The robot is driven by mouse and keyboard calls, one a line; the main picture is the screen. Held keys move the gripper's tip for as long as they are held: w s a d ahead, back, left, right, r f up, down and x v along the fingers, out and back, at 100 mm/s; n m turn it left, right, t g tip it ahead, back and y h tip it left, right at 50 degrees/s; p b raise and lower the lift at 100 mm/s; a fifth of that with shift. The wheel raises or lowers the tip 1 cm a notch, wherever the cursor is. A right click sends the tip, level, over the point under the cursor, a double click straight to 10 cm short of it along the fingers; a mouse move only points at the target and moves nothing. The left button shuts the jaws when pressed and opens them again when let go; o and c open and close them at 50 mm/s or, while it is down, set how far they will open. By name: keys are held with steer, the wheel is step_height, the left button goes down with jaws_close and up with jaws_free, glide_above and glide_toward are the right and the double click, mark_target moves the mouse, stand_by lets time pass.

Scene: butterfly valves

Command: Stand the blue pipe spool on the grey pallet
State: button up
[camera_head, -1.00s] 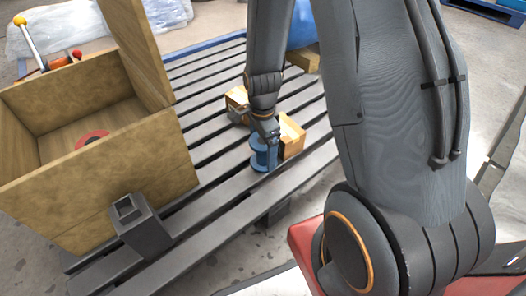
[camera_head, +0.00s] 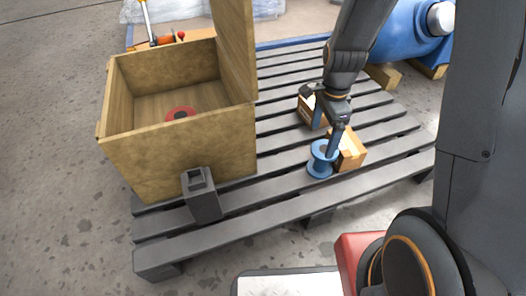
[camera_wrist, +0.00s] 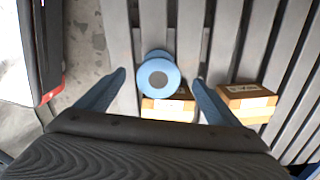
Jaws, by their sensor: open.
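The blue pipe spool (camera_head: 320,172) stands upright on the grey pallet (camera_head: 290,196), close to the front edge and beside a cardboard box. The spool's round top flange and dark bore (camera_wrist: 160,78) show between my fingers in the wrist view. My gripper (camera_head: 326,140) is open just above and behind the spool. In the wrist view my gripper (camera_wrist: 160,78) has one blue finger on each side of the spool, with a gap on both sides.
Cardboard boxes (camera_head: 349,150) (camera_wrist: 248,102) lie close to the spool. A wooden crate (camera_head: 180,150) with a red-ringed part (camera_head: 180,113) inside stands at left. A dark square post (camera_head: 202,197) is in front of it. A blue tank (camera_head: 405,35) lies behind right. Slats between post and spool are clear.

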steer(key=s+a+r+n, duration=0.5)
steer(key=a+r+n, duration=0.35)
steer(key=a, duration=0.25)
steer(key=s+a+r+n, duration=0.5)
steer(key=s+n, duration=0.3)
steer(key=s, duration=0.2)
steer(key=s+a+r+n+y, duration=0.1)
steer(key=s+a+r+n, duration=0.4)
steer(key=s, duration=0.5)
step_height(320, 180, up, 3)
steer(key=n, duration=0.3)
steer(key=shift+s+a+f, duration=0.2)
steer(key=shift+s+a, duration=0.05)
steer(key=d+r+m+p, duration=0.2)
steer(key=d+r+p, duration=0.5)
steer(key=r+p, duration=0.4)
steer(key=d+r+m+p, duration=0.3)
steer(key=d+r+p, duration=0.4)
steer(key=r+p, duration=0.4)
steer(key=d+r+m+h+p, duration=0.1)
steer(key=d+r+m+p, duration=0.2)
steer(key=p, duration=1.7)
steer(key=d+r, duration=0.4)
steer(key=r, duration=0.4)
steer(key=shift+r+p, duration=0.35)
steer(key=shift+r, duration=0.05)
